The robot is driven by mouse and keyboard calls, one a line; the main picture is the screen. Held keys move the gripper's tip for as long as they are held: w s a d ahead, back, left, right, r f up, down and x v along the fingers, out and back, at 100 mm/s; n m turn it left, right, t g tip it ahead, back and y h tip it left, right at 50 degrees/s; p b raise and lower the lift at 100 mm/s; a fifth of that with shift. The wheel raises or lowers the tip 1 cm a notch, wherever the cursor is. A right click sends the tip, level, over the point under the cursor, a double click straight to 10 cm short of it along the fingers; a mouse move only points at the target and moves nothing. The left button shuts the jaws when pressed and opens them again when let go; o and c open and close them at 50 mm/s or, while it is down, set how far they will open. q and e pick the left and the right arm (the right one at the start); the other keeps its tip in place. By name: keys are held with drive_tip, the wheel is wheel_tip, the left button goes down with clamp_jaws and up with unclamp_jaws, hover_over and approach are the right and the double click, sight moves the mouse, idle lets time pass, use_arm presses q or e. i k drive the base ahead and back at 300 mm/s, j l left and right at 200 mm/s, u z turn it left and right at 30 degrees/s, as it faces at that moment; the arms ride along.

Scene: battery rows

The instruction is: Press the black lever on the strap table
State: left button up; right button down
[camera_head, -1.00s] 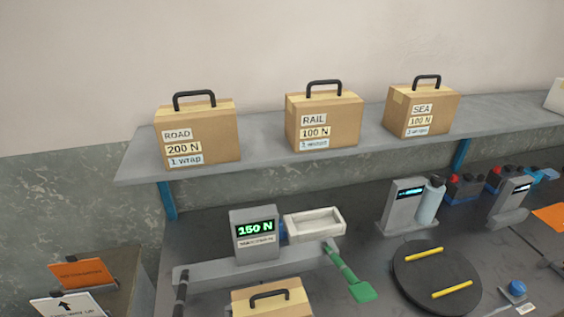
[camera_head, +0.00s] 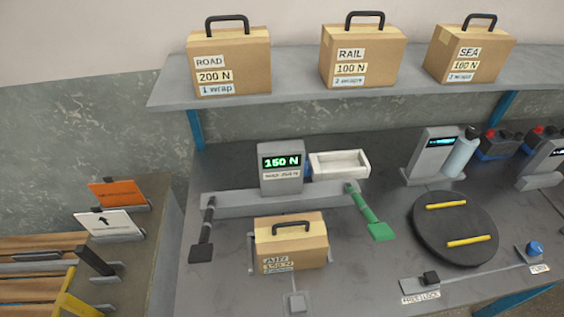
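The black lever (camera_head: 202,237) is at the left end of a grey bar on the strap table (camera_head: 350,270). It slopes down toward the front left and ends in a flat black paddle. A green lever (camera_head: 370,215) is at the bar's right end. Between them stands a grey display unit (camera_head: 281,180) whose green digits look like 150 N or 160 N. A cardboard box (camera_head: 291,245) with a black handle, labelled AIR, sits in front of the bar between the levers. Neither gripper is in view.
A shelf (camera_head: 300,90) above the table holds ROAD, RAIL and SEA boxes. A round black turntable (camera_head: 454,230) with two yellow bars is at the right, with a blue knob (camera_head: 536,248) beside it. A lower stand with signs (camera_head: 118,194) is at the left.

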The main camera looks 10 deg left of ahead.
sight(203, 252)
drive_tip(key=u, duration=1.15)
